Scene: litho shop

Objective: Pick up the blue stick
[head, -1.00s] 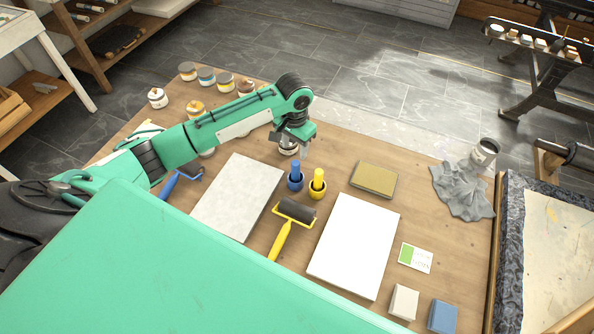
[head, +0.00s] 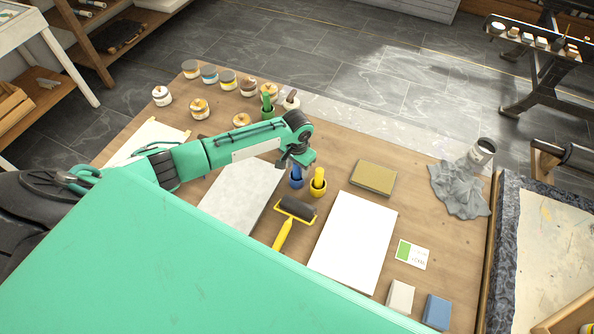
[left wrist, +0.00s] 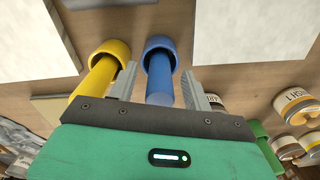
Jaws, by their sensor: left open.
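The blue stick (head: 297,171) stands in a small blue cup (head: 295,183) near the middle of the table. My left gripper (head: 299,162) is right at the stick's top and partly covers it. In the left wrist view, the blue stick (left wrist: 160,88) lies between the two open fingers of my left gripper (left wrist: 159,82), with a gap to each, and the blue cup (left wrist: 159,45) is beyond the fingertips. A yellow stick (left wrist: 97,85) in a yellow cup (left wrist: 108,50) stands close beside, outside one finger. My right gripper is not in view.
A roller (head: 297,210) with a yellow handle lies just in front of the cups. A grey slab (head: 240,190), a white sheet (head: 353,240) and an olive block (head: 373,177) lie around. Several paint tins and a green stick (head: 267,103) stand behind my arm.

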